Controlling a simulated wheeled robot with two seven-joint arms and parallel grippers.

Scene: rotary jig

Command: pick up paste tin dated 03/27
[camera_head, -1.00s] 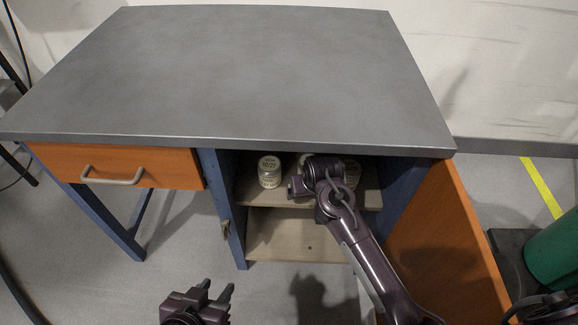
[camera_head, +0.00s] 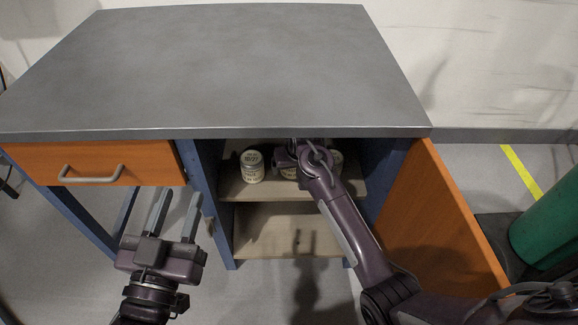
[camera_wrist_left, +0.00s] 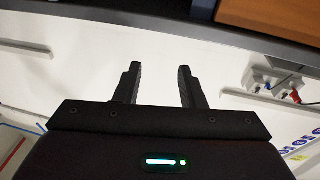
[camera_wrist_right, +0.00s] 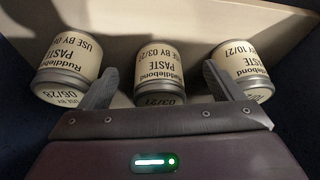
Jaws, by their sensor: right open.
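The paste tin dated 03/27 (camera_wrist_right: 160,68) is the middle one of three cream tins with metal rims in the right wrist view, where the labels appear upside down. In the head view the middle tin (camera_head: 289,173) is mostly hidden behind my right gripper (camera_head: 288,155) on the cabinet's upper shelf. My right gripper (camera_wrist_right: 159,75) is open, one finger on each side of the 03/27 tin in its wrist view, with visible gaps. My left gripper (camera_head: 177,200) is open and empty in front of the drawer's lower right; its fingers also show in the left wrist view (camera_wrist_left: 159,75).
A 10/27 tin (camera_head: 251,166) stands left on the upper shelf (camera_head: 236,190); a 06/28 tin (camera_wrist_right: 68,62) stands on the other side. An open orange door (camera_head: 437,232) flanks my right arm. The grey tabletop (camera_head: 220,70) overhangs the shelf and is bare.

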